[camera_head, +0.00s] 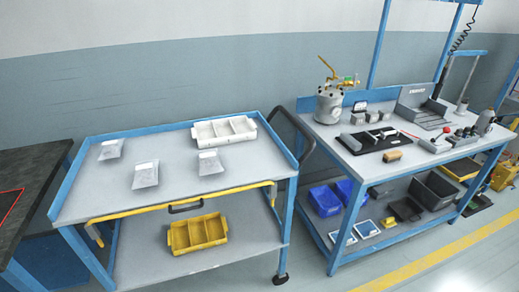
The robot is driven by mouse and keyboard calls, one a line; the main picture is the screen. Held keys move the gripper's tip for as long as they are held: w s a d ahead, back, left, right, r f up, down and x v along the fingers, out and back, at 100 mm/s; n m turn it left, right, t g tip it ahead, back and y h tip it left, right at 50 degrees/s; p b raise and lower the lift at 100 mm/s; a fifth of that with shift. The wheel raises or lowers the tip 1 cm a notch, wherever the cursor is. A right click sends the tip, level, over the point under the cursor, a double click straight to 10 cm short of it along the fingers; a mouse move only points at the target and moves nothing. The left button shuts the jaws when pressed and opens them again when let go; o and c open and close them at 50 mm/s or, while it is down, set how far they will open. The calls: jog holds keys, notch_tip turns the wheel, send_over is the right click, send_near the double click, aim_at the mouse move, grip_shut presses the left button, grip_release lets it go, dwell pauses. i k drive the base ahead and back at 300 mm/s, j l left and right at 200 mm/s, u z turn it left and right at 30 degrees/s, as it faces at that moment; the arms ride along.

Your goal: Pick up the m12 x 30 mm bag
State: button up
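Three small clear bags with pale labels lie flat on the top of a blue-framed cart (245,176). One bag (111,150) is at the back left, one bag (146,176) is near the front middle, and one bag (210,164) is to the right, in front of the white tray. The print on the labels is too small to read, so I cannot tell which is the m12 x 30 mm bag. My gripper is not in view.
A white divided tray (224,131) stands at the cart's back right. A yellow divided bin (198,233) sits on its lower shelf. A yellow bar (180,203) and dark handle edge the cart. A workbench (428,152) with tools stands right, a dark table (32,180) left.

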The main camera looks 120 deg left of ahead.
aim_at(209, 161)
jog(key=u, duration=2.05)
jog(key=j+u, duration=0.15)
jog(key=u, duration=0.3)
jog(key=k+j+u, duration=0.1)
jog(key=u, duration=0.4)
jog(key=j+u, duration=0.2)
jog(key=u, duration=0.25)
jog(key=j+u, duration=0.1)
jog(key=u, duration=0.35)
jog(key=i, duration=0.05)
